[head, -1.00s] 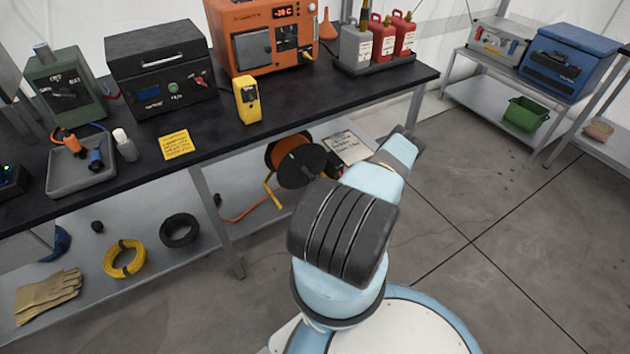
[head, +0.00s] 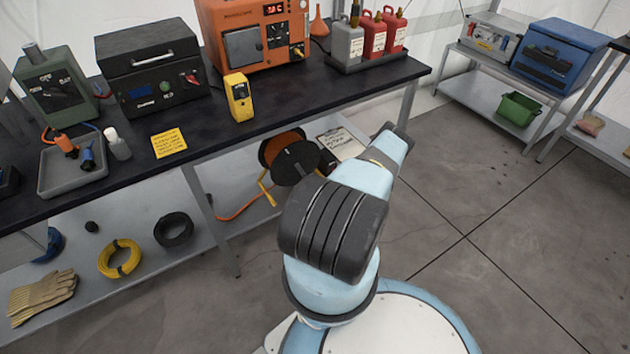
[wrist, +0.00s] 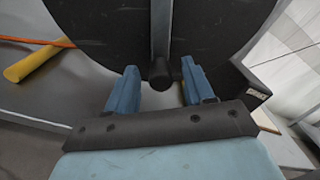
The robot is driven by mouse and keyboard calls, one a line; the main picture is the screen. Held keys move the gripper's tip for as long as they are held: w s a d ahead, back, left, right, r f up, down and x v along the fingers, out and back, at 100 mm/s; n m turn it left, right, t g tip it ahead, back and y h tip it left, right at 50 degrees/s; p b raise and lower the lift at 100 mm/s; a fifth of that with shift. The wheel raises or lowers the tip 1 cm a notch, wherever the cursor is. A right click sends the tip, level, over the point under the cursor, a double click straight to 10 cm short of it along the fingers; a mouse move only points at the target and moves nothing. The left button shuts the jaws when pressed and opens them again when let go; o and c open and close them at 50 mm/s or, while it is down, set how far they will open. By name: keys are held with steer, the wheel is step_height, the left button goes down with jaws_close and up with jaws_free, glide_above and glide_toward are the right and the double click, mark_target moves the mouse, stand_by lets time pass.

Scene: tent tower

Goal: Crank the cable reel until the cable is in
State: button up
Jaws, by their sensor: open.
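The cable reel (head: 291,160), with a dark round face and an orange drum, stands on a yellow frame on the bench's lower shelf. Its orange cable (head: 238,211) trails left along the shelf. In the wrist view the dark reel disc (wrist: 105,35) fills the top, with a grey crank bar (wrist: 160,28) running down to a black crank knob (wrist: 160,73). My gripper (wrist: 160,88) is open, with one blue finger on each side of the knob. I see gaps between fingers and knob. In the head view my own arm hides the gripper.
The bench leg (head: 212,220) stands left of the reel. A clipboard (head: 342,142) lies right behind the reel. Yellow (head: 120,258) and black (head: 174,229) coils and gloves (head: 42,297) lie on the lower shelf. The floor (head: 480,260) to the right is clear.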

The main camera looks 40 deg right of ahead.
steer(key=shift+s+d, duration=0.1)
steer(key=s+a, duration=0.2)
steer(key=s, duration=1.1)
steer(key=shift+s+a+f, duration=0.2)
steer(key=shift+a, duration=0.1)
